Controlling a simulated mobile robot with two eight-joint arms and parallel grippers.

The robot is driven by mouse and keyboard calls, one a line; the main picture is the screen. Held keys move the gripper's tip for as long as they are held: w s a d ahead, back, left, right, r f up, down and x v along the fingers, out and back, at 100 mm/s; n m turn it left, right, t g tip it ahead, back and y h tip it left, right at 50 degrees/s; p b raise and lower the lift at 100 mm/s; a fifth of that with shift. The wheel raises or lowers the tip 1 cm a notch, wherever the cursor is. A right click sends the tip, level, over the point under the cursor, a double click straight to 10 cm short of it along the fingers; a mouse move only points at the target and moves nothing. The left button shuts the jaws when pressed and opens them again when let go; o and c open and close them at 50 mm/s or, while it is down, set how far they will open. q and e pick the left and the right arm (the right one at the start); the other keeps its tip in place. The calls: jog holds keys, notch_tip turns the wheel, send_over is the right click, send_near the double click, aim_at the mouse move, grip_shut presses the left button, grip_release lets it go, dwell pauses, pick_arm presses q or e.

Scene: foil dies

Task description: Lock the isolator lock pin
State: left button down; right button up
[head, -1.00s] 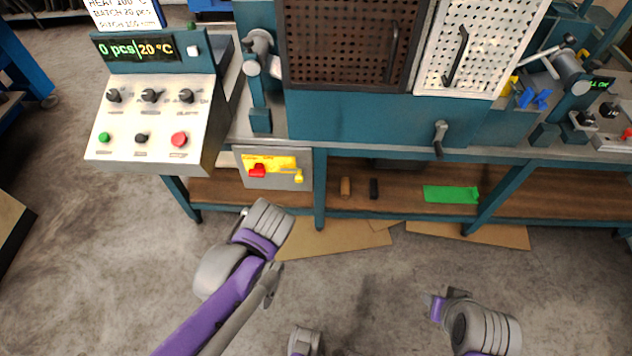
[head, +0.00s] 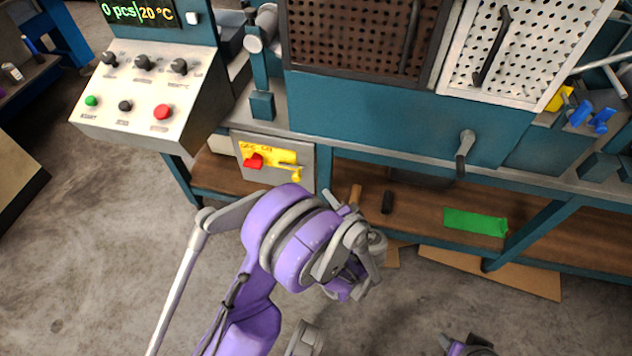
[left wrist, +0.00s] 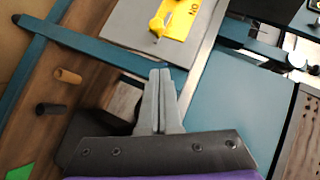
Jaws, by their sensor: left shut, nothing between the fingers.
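The isolator is a grey panel (head: 305,158) on the front of the bench, left of the middle in the head view. On its yellow plate (head: 283,155) are a red handle (head: 254,161) at the left and the small yellow lock pin (head: 296,174) at the lower right. In the left wrist view the yellow pin (left wrist: 157,27) shows near the top, beyond my left gripper (left wrist: 161,74). That gripper is shut and empty, apart from the pin. In the head view my left wrist hides its fingertips. Only a bit of my right arm shows, not its gripper.
A control box (head: 150,90) with knobs and buttons stands above left. A crank handle (head: 465,150) sticks out to the right. The lower shelf (head: 425,205) holds a brown cylinder (head: 355,194), a black cylinder (head: 387,202) and a green sheet (head: 475,222). The bench leg stands beside the panel.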

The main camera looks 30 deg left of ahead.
pick_arm(q)
jog(key=shift+w+d+f, duration=0.15)
jog(key=shift+f, duration=0.1)
jog(key=s+a+b+x, duration=0.1)
jog(key=s+x, duration=0.1)
jog(key=x, duration=1.1)
jog(key=shift+s+a+f+b, duration=0.15)
jog(key=shift+a+f+b, duration=0.05)
jog(key=shift+f+b, duration=0.1)
